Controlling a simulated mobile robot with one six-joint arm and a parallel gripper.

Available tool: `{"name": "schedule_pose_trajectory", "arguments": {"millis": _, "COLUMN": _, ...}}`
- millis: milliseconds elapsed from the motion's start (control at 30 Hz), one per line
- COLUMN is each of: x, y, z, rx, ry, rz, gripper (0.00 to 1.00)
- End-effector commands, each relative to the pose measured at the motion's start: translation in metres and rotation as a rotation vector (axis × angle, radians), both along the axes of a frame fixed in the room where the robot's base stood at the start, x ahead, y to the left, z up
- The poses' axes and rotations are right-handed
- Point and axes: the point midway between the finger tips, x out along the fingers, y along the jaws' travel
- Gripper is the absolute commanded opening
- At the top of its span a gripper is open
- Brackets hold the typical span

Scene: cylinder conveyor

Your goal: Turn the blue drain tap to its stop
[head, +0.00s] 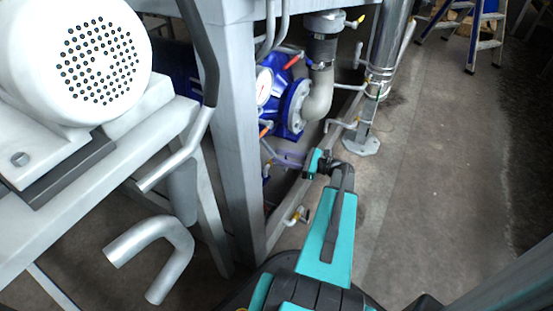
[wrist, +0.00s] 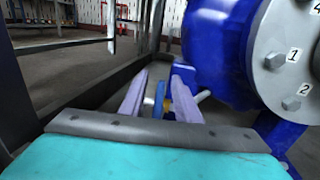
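In the wrist view, the blue drain tap's narrow blue handle (wrist: 159,98) stands between the two pale purple fingers of my gripper (wrist: 162,80), with a bit of yellow metal beside it. The fingers are apart, and gaps seem to show on both sides of the handle. I cannot tell whether either finger touches it. In the head view, my gripper (head: 287,159) reaches left under the blue pump, and a small blue part (head: 266,170), likely the tap, shows just past the fingertips. The tap's base and its stop are hidden or too small to tell.
A blue pump (head: 288,118) with a grey bolted flange (wrist: 271,62) is close at the right in the wrist view. Red-handled levers (head: 292,61) and a yellow-ended valve (head: 300,215) are nearby. A steel frame post (head: 232,130) stands left; open floor (head: 430,150) lies right.

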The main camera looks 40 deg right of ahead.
Motion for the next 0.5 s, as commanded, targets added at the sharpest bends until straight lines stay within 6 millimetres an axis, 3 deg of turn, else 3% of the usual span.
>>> {"name": "schedule_pose_trajectory", "arguments": {"millis": 200, "x": 0.016, "y": 0.009, "z": -0.001, "rx": 0.000, "ry": 0.001, "rz": 0.001, "gripper": 0.30}}
{"name": "schedule_pose_trajectory", "arguments": {"millis": 500, "x": 0.020, "y": 0.011, "z": 0.000, "rx": 0.000, "ry": 0.001, "rz": 0.000, "gripper": 0.30}}
